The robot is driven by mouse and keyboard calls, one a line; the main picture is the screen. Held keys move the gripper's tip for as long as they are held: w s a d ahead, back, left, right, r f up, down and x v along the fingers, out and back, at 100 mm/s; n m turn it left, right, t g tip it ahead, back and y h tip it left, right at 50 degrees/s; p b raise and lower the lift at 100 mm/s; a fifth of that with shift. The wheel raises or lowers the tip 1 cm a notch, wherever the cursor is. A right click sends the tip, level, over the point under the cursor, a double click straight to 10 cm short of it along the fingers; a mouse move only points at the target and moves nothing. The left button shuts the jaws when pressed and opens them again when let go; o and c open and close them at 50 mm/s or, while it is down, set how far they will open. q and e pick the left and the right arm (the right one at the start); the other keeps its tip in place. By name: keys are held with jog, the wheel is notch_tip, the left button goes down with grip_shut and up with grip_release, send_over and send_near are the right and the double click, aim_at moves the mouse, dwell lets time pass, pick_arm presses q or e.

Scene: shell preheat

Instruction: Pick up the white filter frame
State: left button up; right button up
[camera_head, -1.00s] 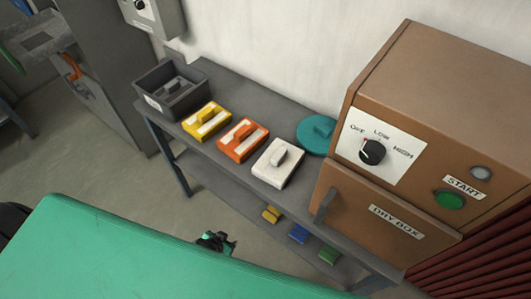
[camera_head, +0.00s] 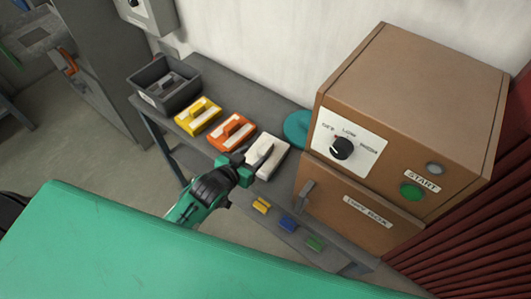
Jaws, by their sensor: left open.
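The white filter frame (camera_head: 280,152) lies on the grey bench, between the orange frame and the brown dry box. My left gripper (camera_head: 251,162) is open at its near left side and overlaps part of it in the view. My right gripper is not in view.
An orange frame (camera_head: 240,129) and a yellow frame (camera_head: 205,113) lie to the left, then a dark grey bin (camera_head: 150,101). A teal round object (camera_head: 297,127) sits behind. The dry box (camera_head: 385,205) stands close on the right. Small coloured blocks lie on the lower shelf.

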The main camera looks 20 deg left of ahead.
aim_at(264, 149)
pick_arm(q)
jog(key=x, duration=0.4)
jog(key=shift+p, duration=0.3)
jog(key=shift+w+f+p, duration=0.25)
jog(key=shift+f+p, duration=0.05)
jog(key=shift+p, duration=0.05)
jog(key=shift+w+d+f+p, duration=0.2)
jog(key=shift+w+f+p, duration=0.15)
jog(key=shift+w+f, duration=0.2)
jog(key=shift+w+d+f+p, duration=0.2)
jog(key=shift+w+f+p, duration=0.1)
jog(key=shift+w+f, duration=0.2)
jog(key=shift+x, duration=0.75)
jog(key=shift+c, duration=1.1)
grip_shut()
